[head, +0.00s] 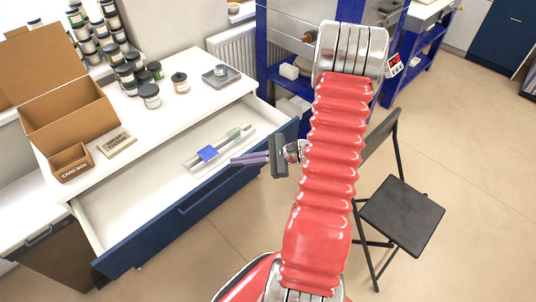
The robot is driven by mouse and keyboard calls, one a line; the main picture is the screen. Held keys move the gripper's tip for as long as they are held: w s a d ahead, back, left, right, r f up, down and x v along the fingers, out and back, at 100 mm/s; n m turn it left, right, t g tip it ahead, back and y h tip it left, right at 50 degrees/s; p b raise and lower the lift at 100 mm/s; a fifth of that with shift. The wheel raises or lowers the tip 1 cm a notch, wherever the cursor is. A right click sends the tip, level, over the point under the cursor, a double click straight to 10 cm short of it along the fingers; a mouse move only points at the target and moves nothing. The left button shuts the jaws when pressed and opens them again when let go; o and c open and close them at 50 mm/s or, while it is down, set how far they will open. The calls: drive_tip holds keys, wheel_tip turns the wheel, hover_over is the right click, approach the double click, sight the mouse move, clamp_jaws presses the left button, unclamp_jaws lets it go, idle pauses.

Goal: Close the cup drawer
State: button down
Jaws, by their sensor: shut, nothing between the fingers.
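The drawer (152,240) is pulled well out of the white-topped cabinet (170,128). It has a dark blue front with a long dark handle (205,194) and a white inside. In the drawer lies a slim pale tray (190,165) with a blue piece (207,153) and a greenish piece (234,133). My gripper (233,161) is shut and empty. It shows over the right part of the drawer, its purplish fingers pointing left. I cannot tell how high it is above the drawer or whether it touches the front.
On the cabinet top stand an open cardboard box (66,117), a small card box (72,163), several dark-lidded jars (149,96) and a grey tray (221,77). A black folding chair (403,215) stands at right. A blue shelf rack (283,48) stands behind. Floor before the drawer looks clear.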

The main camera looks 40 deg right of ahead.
sight(261, 149)
drive_tip(key=s+d+f+m+t+h, duration=0.3)
drive_tip(key=s+d+f+m+h, duration=0.1)
drive_tip(key=d+f+m+h, duration=0.1)
drive_tip(key=s+d+f+m+t+h, duration=0.4)
drive_tip(key=d+f+m, duration=0.4)
drive_tip(key=d+f, duration=0.2)
drive_tip(key=shift+s+d+f+h, duration=0.25)
drive_tip(key=shift+d+h, duration=0.65)
drive_tip(key=shift+d, duration=0.25)
drive_tip(key=shift+w, duration=0.15)
drive_tip(key=w, duration=1.3)
drive_tip(key=shift+w, duration=0.4)
